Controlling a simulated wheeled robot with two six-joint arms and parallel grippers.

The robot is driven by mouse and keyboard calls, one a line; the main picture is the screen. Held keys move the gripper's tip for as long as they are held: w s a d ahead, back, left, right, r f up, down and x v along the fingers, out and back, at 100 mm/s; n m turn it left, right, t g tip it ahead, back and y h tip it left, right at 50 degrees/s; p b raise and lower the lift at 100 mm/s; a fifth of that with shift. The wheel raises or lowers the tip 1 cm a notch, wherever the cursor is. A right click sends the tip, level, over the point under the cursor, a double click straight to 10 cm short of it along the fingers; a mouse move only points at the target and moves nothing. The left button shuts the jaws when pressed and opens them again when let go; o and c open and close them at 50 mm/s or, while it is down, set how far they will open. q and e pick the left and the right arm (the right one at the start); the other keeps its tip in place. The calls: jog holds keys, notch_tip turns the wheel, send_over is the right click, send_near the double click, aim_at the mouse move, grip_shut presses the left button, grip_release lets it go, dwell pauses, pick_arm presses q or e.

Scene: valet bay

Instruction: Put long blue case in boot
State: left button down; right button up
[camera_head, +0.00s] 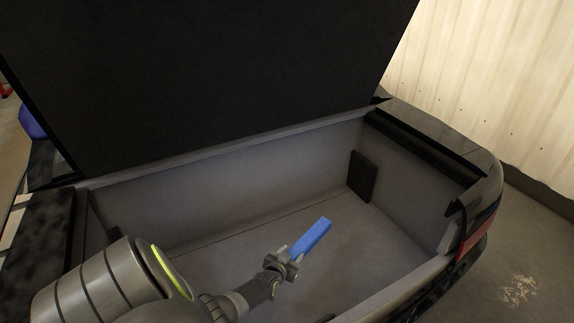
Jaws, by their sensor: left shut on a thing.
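The long blue case (313,236) is in the head view, over the grey floor of the open boot (380,240). My left arm comes in from the lower left, and my left gripper (292,254) is shut on the near end of the case. The case points away from the gripper, up and to the right in the picture. I cannot tell whether it touches the boot floor or is held just above it. My right gripper is not in view.
A dark flat block (362,176) stands against the boot's far right wall. The raised dark lid (200,75) rises behind the boot. The boot's near rim and the red tail light (478,236) bound it at lower right. The floor around the case looks clear.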

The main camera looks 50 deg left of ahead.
pick_arm(q)
notch_tip(320, 180, down, 6)
jog(key=b, duration=0.4)
jog(key=shift+w+b, duration=0.15)
jog(key=shift+b, duration=0.25)
jog(key=shift+f+b, duration=3.3)
jog(key=shift+f, duration=0.55)
notch_tip(320, 180, down, 3)
jog(key=b, duration=0.2)
jog(key=shift+w+f+b, duration=0.1)
jog(key=shift+f+b, duration=0.05)
jog(key=shift+b, duration=0.25)
jog(key=c, duration=0.6)
grip_release()
jog(key=shift+c, duration=0.2)
